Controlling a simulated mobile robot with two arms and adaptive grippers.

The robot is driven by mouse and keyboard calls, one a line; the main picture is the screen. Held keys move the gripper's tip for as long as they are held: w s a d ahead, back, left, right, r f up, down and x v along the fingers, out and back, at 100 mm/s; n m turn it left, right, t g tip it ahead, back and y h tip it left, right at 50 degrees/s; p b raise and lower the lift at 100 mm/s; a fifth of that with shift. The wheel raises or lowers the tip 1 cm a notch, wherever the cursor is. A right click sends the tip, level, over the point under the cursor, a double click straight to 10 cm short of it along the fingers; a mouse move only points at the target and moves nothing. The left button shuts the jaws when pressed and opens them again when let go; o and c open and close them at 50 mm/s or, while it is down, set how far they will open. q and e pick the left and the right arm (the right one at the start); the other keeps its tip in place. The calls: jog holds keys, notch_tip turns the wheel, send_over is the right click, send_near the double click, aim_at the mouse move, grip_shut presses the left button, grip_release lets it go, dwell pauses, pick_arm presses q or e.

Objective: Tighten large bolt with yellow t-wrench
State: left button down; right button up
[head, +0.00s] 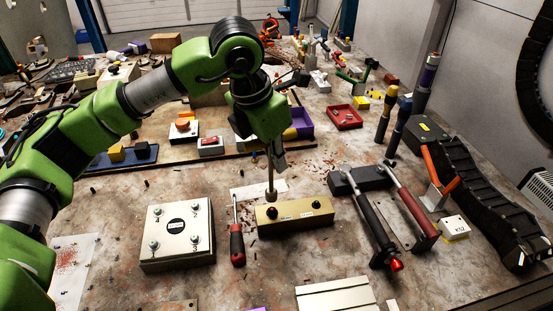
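My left gripper (277,158) hangs in the middle of the head view, pointing down over a brass-coloured block (305,217). It appears shut on a slim grey shaft (270,178), which I take to be the t-wrench; its handle is hidden by the gripper, and I cannot make out its yellow colour. The shaft stands about upright, its wider lower end at the back edge of the block's left part. I cannot tell whether it sits on a bolt. A dark round bolt head or hole (272,213) shows on the block's left. My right gripper is out of view.
A pale square plate with several bolts (178,234) lies left of the block. A red-black screwdriver (237,243) lies between them. Two hammers (378,232) lie to the right. A red tray (344,117) and upright tools (383,122) stand farther back.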

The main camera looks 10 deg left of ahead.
pick_arm(q)
jog(key=m, duration=0.3)
jog(key=shift+s+d+g+h+b, duration=0.1)
jog(key=shift+d+g+h+b, duration=0.05)
jog(key=shift+g+h+b, duration=0.2)
jog(key=m, duration=0.2)
jog(key=m+g, duration=0.1)
jog(key=m, duration=0.1)
jog(key=s+m, duration=0.1)
jog(key=m, duration=0.2)
jog(key=shift+d+g+h, duration=0.2)
jog(key=shift+g+h, duration=0.05)
jog(key=shift+g, duration=0.1)
jog(key=shift+f+b, duration=1.45)
jog(key=shift+f, duration=0.1)
jog(key=shift+f+b, duration=0.8)
jog(key=shift+f, duration=0.15)
dwell(0.5)
